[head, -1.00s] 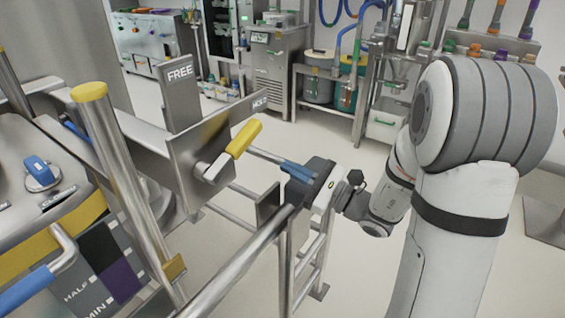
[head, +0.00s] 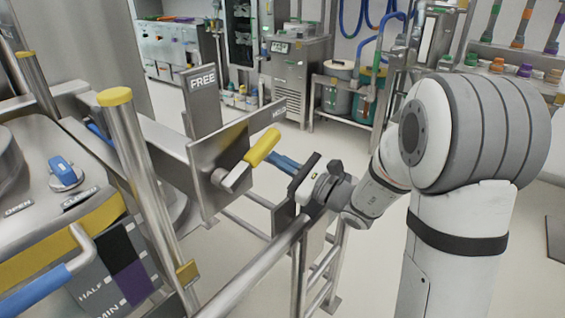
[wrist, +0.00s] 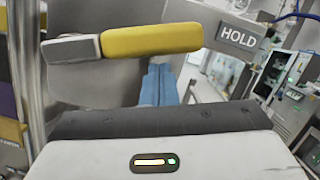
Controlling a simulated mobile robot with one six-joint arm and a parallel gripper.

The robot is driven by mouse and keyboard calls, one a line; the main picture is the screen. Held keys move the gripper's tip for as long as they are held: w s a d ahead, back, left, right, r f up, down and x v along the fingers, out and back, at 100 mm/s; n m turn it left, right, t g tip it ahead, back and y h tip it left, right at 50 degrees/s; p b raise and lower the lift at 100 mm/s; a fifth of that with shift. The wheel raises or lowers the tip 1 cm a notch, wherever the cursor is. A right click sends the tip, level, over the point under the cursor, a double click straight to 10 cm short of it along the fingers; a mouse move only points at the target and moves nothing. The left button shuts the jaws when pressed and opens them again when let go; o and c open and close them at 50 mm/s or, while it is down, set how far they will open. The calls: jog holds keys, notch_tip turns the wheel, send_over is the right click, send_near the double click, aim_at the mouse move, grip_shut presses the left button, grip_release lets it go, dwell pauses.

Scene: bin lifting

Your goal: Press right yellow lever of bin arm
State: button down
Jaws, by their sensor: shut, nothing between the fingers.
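The yellow lever (head: 262,147) sticks out from a steel plate (head: 215,170) on the bin arm, tilted up to the right between the FREE sign (head: 202,82) and the HOLD sign (head: 278,114). My gripper (head: 273,160) has blue fingers, shut and empty, just below and right of the lever in the head view. In the wrist view the lever (wrist: 150,43) lies across the top, and the fingers (wrist: 160,85) point up at its underside. Their tips are very close to it; I cannot tell whether they touch.
A long steel rail (head: 255,270) runs below my gripper. A yellow-capped post (head: 130,150) stands at left, by a panel with a blue knob (head: 63,172) and a blue-gripped handle (head: 40,285). Open floor lies behind the plate, before the cabinets.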

aim_at(270, 147)
jog(key=shift+a+r+n, duration=0.3)
jog(key=shift+r+n, duration=0.1)
jog(key=shift+n, duration=0.2)
jog(key=shift+r+b, duration=0.1)
jog(key=shift+b, duration=0.2)
jog(key=shift+s+a+r+n+g+b, duration=0.15)
jog(key=shift+r+n+g+b, duration=0.25)
jog(key=shift+r+n, duration=0.3)
jog(key=shift+s+r+n+g+b, duration=0.15)
jog(key=shift+r+n+g+b, duration=0.25)
jog(key=shift+n, duration=0.5)
jog(key=s+a+r+n+g+h+b, duration=0.1)
jog(key=s+a+r+n+b, duration=0.4)
jog(key=n+b, duration=0.5)
jog(key=shift+s+r+n+g+b, duration=0.3)
jog(key=shift+s+r+n+g, duration=0.4)
jog(key=shift+r+n, duration=0.5)
jog(key=shift+r, duration=0.25)
